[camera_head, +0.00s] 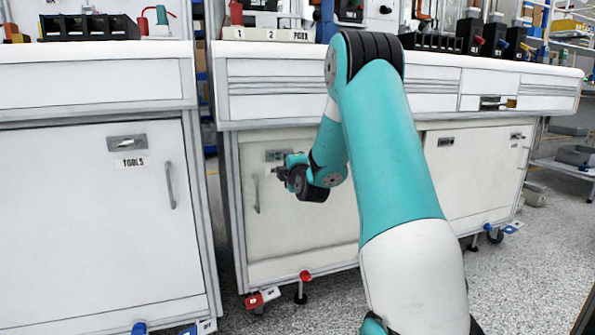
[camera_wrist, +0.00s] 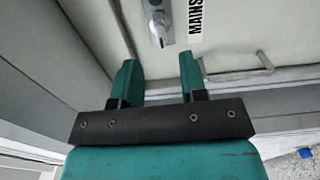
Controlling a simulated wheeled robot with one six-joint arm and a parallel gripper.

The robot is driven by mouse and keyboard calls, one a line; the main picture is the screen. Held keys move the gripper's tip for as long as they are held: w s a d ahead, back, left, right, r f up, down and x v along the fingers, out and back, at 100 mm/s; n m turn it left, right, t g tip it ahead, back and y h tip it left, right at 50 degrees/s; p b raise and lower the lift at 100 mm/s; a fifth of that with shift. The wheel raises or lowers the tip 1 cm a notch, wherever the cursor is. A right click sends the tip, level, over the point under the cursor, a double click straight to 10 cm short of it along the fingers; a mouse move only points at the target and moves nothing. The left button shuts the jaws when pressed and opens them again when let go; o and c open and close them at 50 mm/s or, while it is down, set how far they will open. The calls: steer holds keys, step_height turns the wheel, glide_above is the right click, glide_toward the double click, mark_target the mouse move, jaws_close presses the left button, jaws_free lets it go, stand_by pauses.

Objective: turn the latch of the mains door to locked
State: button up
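The mains door (camera_head: 300,225) is the pale cabinet door left of my arm in the head view, and it looks closed. Its latch plate (camera_head: 276,155) sits near the top, close behind my gripper (camera_head: 282,173). In the wrist view the metal latch (camera_wrist: 158,25) has a knob-like lever at the top centre, beside the label MAINS (camera_wrist: 196,14). My gripper (camera_wrist: 158,72) is open and empty. Its two fingers stand apart, with the latch ahead of the gap and not between them. I cannot tell the lever's exact angle.
A bar handle (camera_head: 256,193) is on the mains door, and it also shows in the wrist view (camera_wrist: 240,73). The TOOLS cabinet (camera_head: 85,225) stands at left. Worktop drawers (camera_head: 290,95) overhang above. Red and blue foot pedals are low at the cabinet base.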

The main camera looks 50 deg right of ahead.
steer(key=b+v, duration=0.2)
steer(key=v, duration=0.7)
steer(key=shift+b, duration=0.4)
steer(key=shift+a, duration=0.2)
